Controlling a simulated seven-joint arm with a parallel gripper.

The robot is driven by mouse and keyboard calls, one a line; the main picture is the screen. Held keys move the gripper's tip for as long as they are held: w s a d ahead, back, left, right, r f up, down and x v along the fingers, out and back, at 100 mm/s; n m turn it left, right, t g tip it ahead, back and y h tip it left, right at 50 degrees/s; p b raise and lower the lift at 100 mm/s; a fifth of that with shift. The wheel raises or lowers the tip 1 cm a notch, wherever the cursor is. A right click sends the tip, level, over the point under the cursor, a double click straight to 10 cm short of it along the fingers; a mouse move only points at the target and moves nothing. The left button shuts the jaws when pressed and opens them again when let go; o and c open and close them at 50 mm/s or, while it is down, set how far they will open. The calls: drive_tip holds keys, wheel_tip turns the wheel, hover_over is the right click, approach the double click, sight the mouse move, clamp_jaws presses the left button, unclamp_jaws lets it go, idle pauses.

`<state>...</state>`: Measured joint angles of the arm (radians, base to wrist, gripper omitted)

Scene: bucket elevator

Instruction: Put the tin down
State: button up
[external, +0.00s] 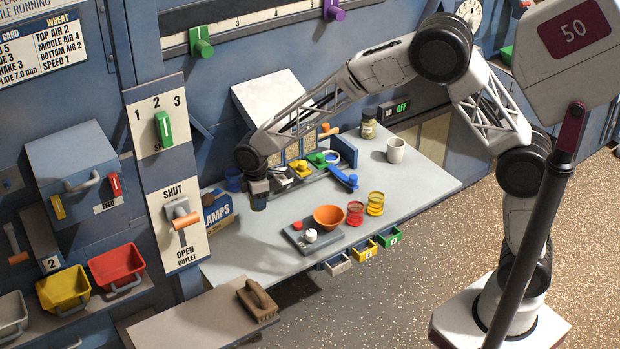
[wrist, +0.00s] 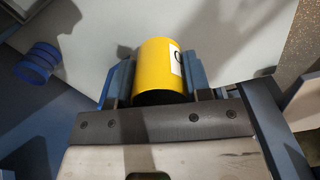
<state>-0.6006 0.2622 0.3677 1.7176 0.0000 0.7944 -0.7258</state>
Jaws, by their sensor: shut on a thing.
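My gripper (external: 258,200) is over the left part of the grey bench, beside the blue LAMPS box. In the wrist view my gripper (wrist: 152,85) is shut on a yellow tin (wrist: 158,65), a cylinder with a white label, with one blue finger on each side. In the external view the tin is not clearly visible at the gripper. I cannot tell whether its base touches the bench top.
The LAMPS box (external: 218,209) and a blue ribbed tin (external: 233,180) stand close to the gripper; the blue tin also shows in the wrist view (wrist: 38,62). A tray (external: 322,246), orange bowl (external: 328,216), red tin (external: 355,213) and yellow-rimmed tin (external: 375,204) stand near the front edge.

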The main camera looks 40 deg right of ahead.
drive_tip(key=s+d+f, duration=0.1)
drive_tip(key=s+f, duration=0.1)
drive_tip(key=s, duration=0.9)
drive_tip(key=s+d+f+m, duration=0.1)
drive_tip(key=s+d+f, duration=0.1)
drive_tip(key=s, duration=1)
drive_tip(key=shift+f+m, duration=0.3)
hover_over(257, 263)
drive_tip(key=shift+f, duration=0.75)
drive_tip(key=shift+f, duration=0.1)
drive_tip(key=shift+f, duration=1.65)
drive_tip(key=shift+f, duration=0.15)
